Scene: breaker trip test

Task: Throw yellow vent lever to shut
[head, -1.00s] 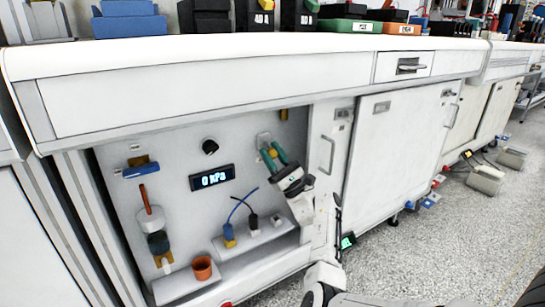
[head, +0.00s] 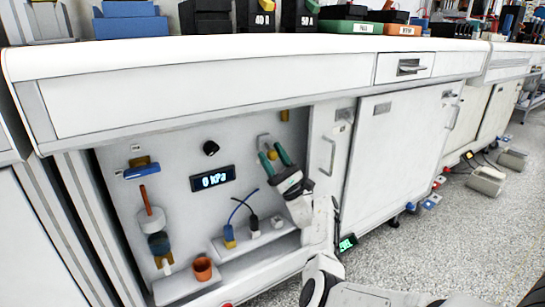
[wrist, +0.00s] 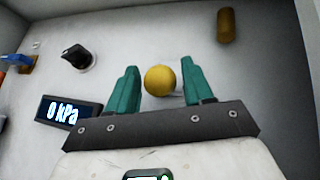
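The yellow ball knob (wrist: 160,79), which I take for the vent lever's end, sits between my gripper's fingers in the wrist view. It also shows in the head view (head: 272,155) in front of a pale plate on the panel. My gripper (wrist: 158,88) is open, with a green finger on each side of the knob and a small gap visible on both sides. In the head view my gripper (head: 275,157) reaches up to the panel from the lower right. The lever's shaft is mostly hidden behind the knob.
A yellow cylinder (wrist: 226,25) sticks out above right of the knob. A black dial (wrist: 76,57) and a display reading 0 kPa (wrist: 68,112) are to the left. Below are a shelf with blue and black plugs (head: 229,235) and an orange cup (head: 202,268). The cabinet side (head: 322,170) bounds the right.

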